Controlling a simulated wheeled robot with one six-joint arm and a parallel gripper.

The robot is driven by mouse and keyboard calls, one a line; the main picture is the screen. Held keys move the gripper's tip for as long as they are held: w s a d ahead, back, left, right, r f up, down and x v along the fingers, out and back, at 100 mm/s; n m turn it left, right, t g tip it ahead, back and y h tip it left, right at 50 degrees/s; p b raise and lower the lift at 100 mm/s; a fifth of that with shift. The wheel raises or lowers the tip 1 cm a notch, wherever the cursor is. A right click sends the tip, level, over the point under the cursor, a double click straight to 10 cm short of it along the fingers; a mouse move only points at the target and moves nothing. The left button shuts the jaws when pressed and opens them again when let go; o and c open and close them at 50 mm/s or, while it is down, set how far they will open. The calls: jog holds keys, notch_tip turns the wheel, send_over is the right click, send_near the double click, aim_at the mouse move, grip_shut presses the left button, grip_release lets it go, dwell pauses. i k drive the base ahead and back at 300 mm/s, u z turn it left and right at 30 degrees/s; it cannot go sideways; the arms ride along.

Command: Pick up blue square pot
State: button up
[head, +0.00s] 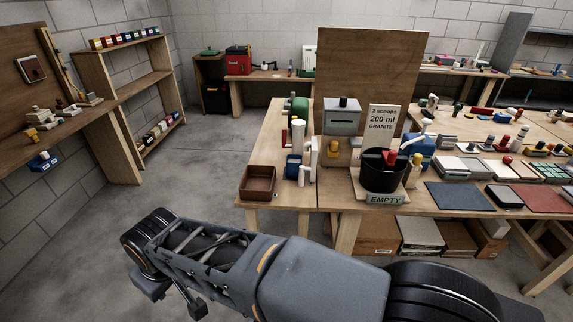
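A small blue square-sided container (293,168) stands on the wooden table, right of the brown tray. It looks like the blue square pot, but it is too small to be certain. White upright cylinders stand close at its right and partly crowd it. A larger blue object (421,146) stands behind the black bucket, partly hidden. My arm stretches across the bottom of the head view, well in front of the table. No gripper fingers can be made out.
A brown open tray (259,196) sits at the table's near left corner. A black bucket (383,176) stands behind an "EMPTY" sign (386,199). A grey box (341,117) and a tall wooden board (374,62) stand behind. The floor left of the table is clear.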

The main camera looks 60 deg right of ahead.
aim_at(294, 166)
jog(key=z, duration=0.5)
jog(key=i, duration=0.8)
jog(key=z, duration=1.1)
jog(key=i, duration=0.4)
jog(key=z, duration=0.3)
